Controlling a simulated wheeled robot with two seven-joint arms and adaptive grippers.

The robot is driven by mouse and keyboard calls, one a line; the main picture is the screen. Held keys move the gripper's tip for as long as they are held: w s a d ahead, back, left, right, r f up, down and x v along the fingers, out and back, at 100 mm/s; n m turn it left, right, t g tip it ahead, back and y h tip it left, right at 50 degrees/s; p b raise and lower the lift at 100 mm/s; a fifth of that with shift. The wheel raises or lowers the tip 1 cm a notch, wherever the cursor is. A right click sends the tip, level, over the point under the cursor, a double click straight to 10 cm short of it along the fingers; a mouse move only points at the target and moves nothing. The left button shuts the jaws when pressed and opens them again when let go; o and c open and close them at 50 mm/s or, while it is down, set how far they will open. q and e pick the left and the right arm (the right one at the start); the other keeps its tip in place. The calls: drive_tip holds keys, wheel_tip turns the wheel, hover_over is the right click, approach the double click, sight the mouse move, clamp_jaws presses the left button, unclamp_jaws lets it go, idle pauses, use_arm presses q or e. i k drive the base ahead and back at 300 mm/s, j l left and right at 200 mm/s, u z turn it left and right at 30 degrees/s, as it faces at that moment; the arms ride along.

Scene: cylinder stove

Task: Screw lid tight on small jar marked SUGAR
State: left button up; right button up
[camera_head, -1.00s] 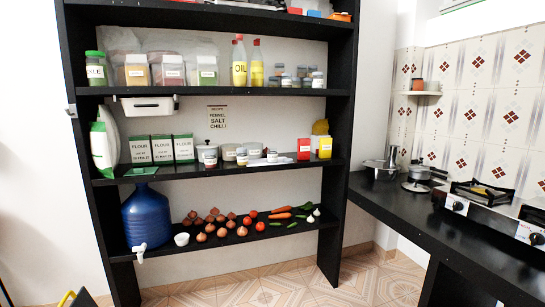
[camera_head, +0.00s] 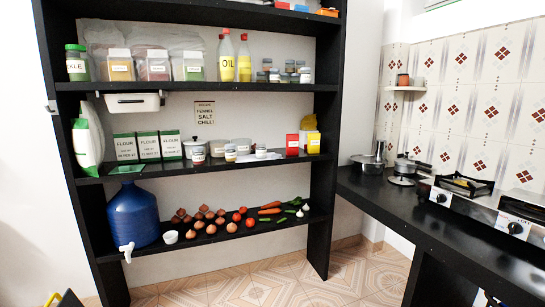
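More small jars (camera_head: 289,72) stand at the right of the shelf above. Their labels are too small to read, so I cannot tell which is marked SUGAR. I cannot make out a loose lid or whether any lid is tight. Neither gripper's fingers show. Only small black and yellow parts show at the bottom edge, and I cannot tell if they are mine.
The black shelf unit (camera_head: 328,200) holds flour boxes (camera_head: 147,146), oil bottles (camera_head: 227,60), a blue water jug (camera_head: 133,215) and vegetables (camera_head: 232,226). The black counter (camera_head: 400,210) at right carries pots (camera_head: 368,162) and a stove (camera_head: 465,192). Tiled floor (camera_head: 270,285) in front is clear.

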sight(261, 149)
drive_tip(key=i+j+z, duration=0.35)
drive_tip(key=i+j, duration=0.4)
drive_tip(key=i, duration=0.35)
drive_tip(key=i+j+z, duration=0.35)
drive_tip(key=i+j, duration=0.7)
